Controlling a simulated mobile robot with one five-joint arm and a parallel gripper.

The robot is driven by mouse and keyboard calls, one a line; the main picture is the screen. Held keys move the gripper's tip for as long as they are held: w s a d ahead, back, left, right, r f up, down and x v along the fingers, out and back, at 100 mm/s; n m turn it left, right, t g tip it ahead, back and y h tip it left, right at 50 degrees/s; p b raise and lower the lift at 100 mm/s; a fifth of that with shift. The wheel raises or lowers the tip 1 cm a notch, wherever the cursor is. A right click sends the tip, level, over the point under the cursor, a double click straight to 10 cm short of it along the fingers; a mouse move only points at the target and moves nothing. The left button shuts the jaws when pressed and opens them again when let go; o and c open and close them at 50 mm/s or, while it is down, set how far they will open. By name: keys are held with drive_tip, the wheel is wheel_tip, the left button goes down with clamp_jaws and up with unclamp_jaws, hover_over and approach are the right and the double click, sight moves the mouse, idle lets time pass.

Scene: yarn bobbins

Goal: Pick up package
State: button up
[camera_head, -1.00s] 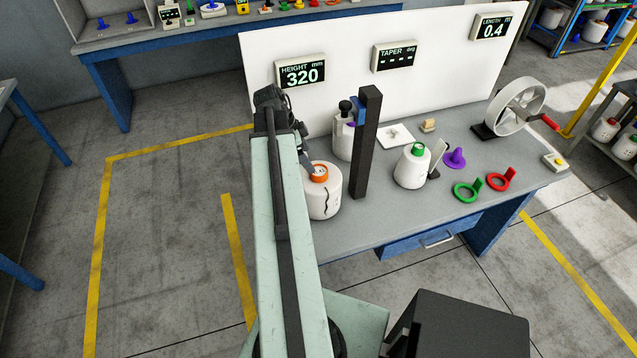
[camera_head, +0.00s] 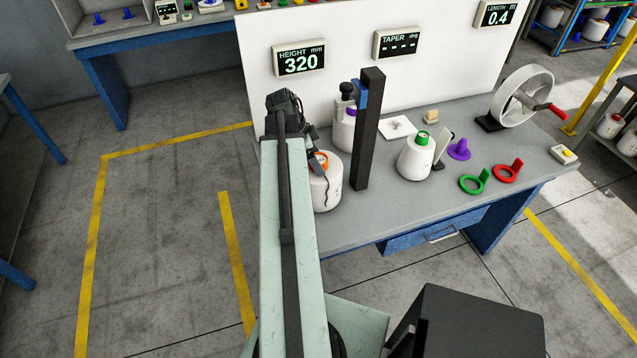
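A white yarn package with an orange top (camera_head: 329,194) stands on the near left part of the grey workbench. My arm partly covers its left side. My gripper (camera_head: 318,168) is at its orange top, with a dark finger in front of it. I cannot tell whether it touches the package or whether the fingers are open. A white package with a green top (camera_head: 416,158) stands upright to the right. Another white package with a purple top (camera_head: 344,132) stands behind the black post and is partly hidden.
A black upright post (camera_head: 367,135) stands close right of the orange-topped package. A white panel (camera_head: 440,65) stands behind.

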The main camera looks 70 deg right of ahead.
clamp_jaws()
drive_tip(key=shift+r, duration=0.1)
wheel_tip(320, 180, up, 12)
drive_tip(key=p, duration=1.2)
drive_tip(key=w+a, duration=0.4)
drive_tip(key=w, duration=0.3)
drive_tip(key=w+a, duration=0.5)
drive_tip(key=w, duration=0.3)
drive_tip(key=shift+w, duration=0.25)
drive_tip(key=shift+a, duration=0.1)
